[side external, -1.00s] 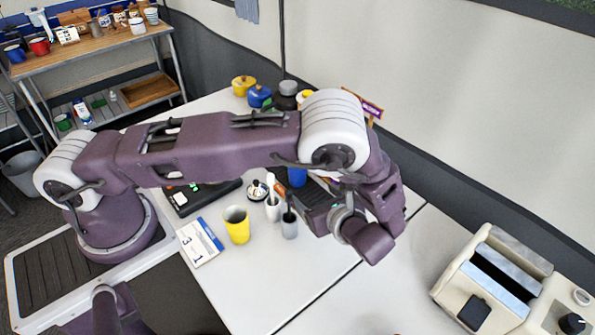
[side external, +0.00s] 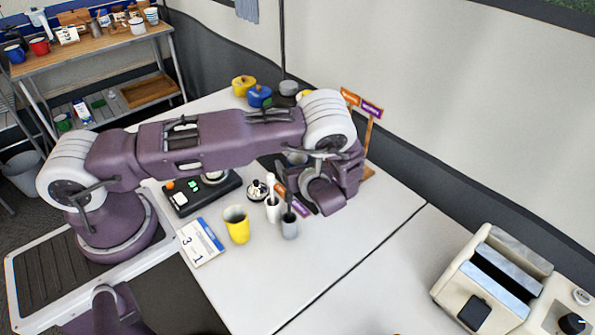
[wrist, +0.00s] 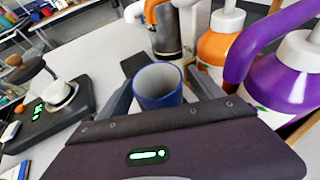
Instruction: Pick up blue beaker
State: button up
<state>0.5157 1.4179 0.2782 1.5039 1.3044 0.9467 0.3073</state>
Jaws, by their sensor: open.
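The blue beaker (wrist: 172,99) stands upright in the middle of the wrist view, its open mouth facing up and its inside pale. My gripper (wrist: 160,88) is open, with a dark finger on the left of the beaker and another on its right. The beaker is between the fingers; whether either touches it I cannot tell. The near edge of my gripper's body hides its lower part. In the side external view my wrist and forearm cover the fingers and most or all of the beaker.
Orange (wrist: 216,48) and purple (wrist: 280,80) bottles stand close on the right in the wrist view. A dark canister (wrist: 167,38) is behind the beaker. A black scale (side external: 203,193) lies left. A yellow cup (side external: 237,226) stands in front.

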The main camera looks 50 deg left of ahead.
jog(key=shift+x, duration=0.95)
grip_shut()
jog(key=shift+r, duration=0.8)
send_over(336, 274)
jog(key=shift+f, duration=0.1)
dwell(2.7)
